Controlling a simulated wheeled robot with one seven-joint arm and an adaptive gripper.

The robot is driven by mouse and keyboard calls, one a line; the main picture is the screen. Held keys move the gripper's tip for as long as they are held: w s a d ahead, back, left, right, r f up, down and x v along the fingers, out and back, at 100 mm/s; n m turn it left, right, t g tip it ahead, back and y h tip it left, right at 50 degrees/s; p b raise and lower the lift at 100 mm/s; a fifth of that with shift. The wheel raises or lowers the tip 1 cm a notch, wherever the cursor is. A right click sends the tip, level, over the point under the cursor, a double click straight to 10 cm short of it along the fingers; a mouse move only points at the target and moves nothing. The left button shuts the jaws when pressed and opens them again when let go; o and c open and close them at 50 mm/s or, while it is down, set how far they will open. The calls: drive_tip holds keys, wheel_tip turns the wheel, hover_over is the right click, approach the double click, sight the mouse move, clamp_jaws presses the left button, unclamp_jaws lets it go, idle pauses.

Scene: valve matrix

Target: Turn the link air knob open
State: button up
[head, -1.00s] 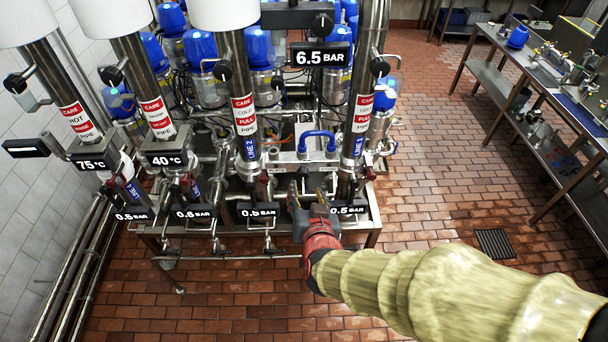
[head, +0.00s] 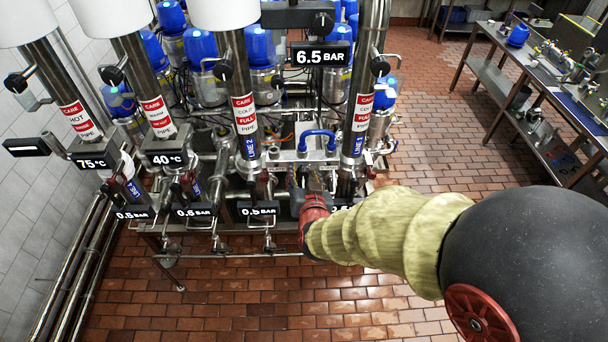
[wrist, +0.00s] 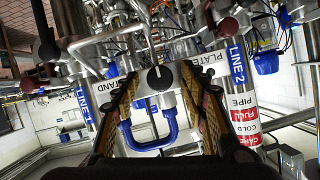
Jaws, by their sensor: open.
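A round black knob (wrist: 160,78) with a pale mark sits on a silver panel between my finger tips in the wrist view. Lettering on the panel beside it is partly covered by the fingers, so I cannot read a link air label. My gripper (wrist: 158,72) is open, with one finger on each side of the knob. I cannot tell whether either finger touches it. In the head view my gripper (head: 309,182) is at the front of the pipe rack, below the blue U-shaped handle (head: 317,135). The knob is not clearly visible there.
The blue handle also shows in the wrist view (wrist: 150,142), just below the knob. The LINE 1 pipe (head: 362,110) and LINE 2 pipe (head: 246,115) flank the gripper. A steel workbench (head: 555,85) stands at the right. The tiled floor (head: 430,165) between is open.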

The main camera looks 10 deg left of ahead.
drive_tip(key=shift+c, duration=0.6)
clamp_jaws()
drive_tip(key=shift+r+p, duration=0.1)
drive_tip(key=shift+p, duration=0.2)
drive_tip(key=n+h+p, duration=0.1)
drive_tip(key=p, duration=0.1)
drive_tip(key=n+p, duration=0.1)
drive_tip(key=shift+s+a+r+n+t+h+p, duration=0.1)
drive_tip(key=shift+a+n+t+h+p, duration=0.2)
drive_tip(key=shift+h+p, duration=0.1)
drive_tip(key=n+h+p, duration=0.2)
drive_tip(key=n+p, duration=0.1)
drive_tip(key=shift+a+t+p, duration=0.1)
drive_tip(key=shift+t+p, duration=0.2)
drive_tip(key=shift+p, duration=0.05)
drive_tip(key=n+p, duration=0.1)
drive_tip(key=n+t+h+p, duration=0.1)
drive_tip(key=n, duration=0.1)
drive_tip(key=shift+a+f+h, duration=0.1)
drive_tip(key=shift+f+h, duration=0.2)
drive_tip(key=shift+f+n+t+h, duration=0.1)
drive_tip(key=shift+n+t+h, duration=0.3)
drive_tip(key=shift+n, duration=0.7)
drive_tip(key=shift+f+n+t+h, duration=0.1)
drive_tip(key=shift+n+t+h, duration=0.3)
drive_tip(key=shift+n, duration=0.7)
